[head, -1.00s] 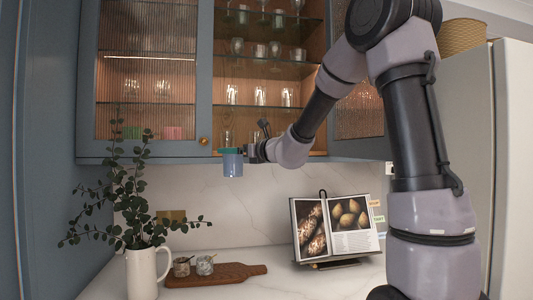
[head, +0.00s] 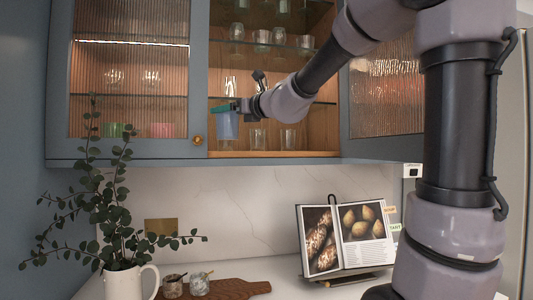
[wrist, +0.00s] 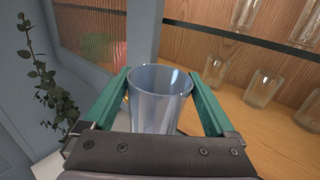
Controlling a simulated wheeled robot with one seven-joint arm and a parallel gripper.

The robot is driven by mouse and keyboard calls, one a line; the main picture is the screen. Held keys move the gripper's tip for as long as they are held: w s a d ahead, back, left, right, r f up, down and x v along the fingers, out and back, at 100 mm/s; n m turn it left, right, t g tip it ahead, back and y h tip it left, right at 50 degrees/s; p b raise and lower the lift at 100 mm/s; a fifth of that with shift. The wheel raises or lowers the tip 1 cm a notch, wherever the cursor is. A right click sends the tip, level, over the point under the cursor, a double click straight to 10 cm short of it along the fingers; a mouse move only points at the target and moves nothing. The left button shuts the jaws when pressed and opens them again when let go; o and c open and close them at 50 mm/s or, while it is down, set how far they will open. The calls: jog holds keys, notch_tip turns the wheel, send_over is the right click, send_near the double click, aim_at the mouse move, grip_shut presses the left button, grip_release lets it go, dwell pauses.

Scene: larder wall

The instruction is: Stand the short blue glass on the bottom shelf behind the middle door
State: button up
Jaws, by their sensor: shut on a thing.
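The short blue glass (head: 228,127) is upright in my gripper (head: 227,107), whose teal fingers close on its sides near the rim. The wrist view shows the clear bluish glass (wrist: 158,105) between both fingers (wrist: 160,76). The middle bay of the wall cabinet stands uncovered, with its wooden bottom shelf (head: 290,154) visible. The glass is at the left part of this bay, its base a little above the shelf's front edge. In the wrist view the shelf board (wrist: 232,122) lies behind and to the right. I cannot tell how far inside the glass is.
Clear glasses stand on the bottom shelf, right of the held glass (head: 288,138). A shelf with more glassware (head: 300,98) is above. The left reeded door (head: 130,75) is shut, its frame close by. Below are a plant in a white jug (head: 130,284) and a cookbook (head: 345,240).

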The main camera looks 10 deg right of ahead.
jog(key=shift+w+d+f, duration=0.55)
jog(key=shift+w+d, duration=1.35)
jog(key=shift+w, duration=0.55)
jog(key=shift+w+d+f, duration=0.55)
jog(key=shift+w+d, duration=1.35)
jog(key=shift+w, duration=0.55)
jog(key=shift+w+d+f, duration=0.55)
jog(key=shift+w+d, duration=1.35)
jog(key=shift+w, duration=0.55)
jog(key=shift+f, duration=0.1)
jog(key=o, duration=1.3)
jog(key=shift+f, duration=0.1)
